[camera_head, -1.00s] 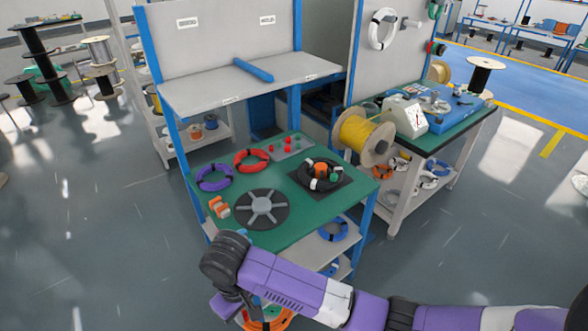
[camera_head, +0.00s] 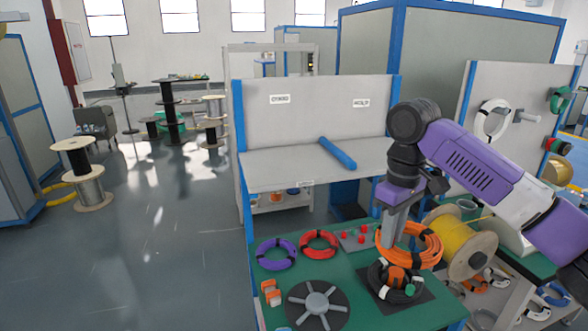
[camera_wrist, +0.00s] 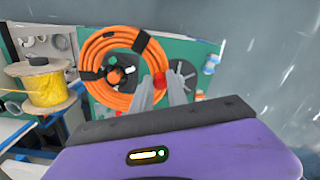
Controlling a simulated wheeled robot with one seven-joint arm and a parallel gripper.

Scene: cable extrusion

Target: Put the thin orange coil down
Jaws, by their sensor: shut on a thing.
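My gripper (camera_head: 392,238) points down over the right part of the green table (camera_head: 345,268), shut on the orange coil (camera_head: 428,250). The coil also shows in the wrist view (camera_wrist: 90,62), large and near the camera, with black ties on its ring. My gripper's fingers (camera_wrist: 160,92) meet its right side there. In the head view it appears just above a black coil (camera_head: 382,292) on a dark square mat, with an orange-topped post in its middle. I cannot tell whether the orange coil touches the black one.
A purple coil (camera_head: 276,254) and a red coil (camera_head: 319,243) lie left on the table. A grey spoked disc (camera_head: 317,305) lies at the front. A yellow cable spool (camera_head: 462,244) stands close at the right. A shelf (camera_head: 300,172) with a blue bar overhangs the back.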

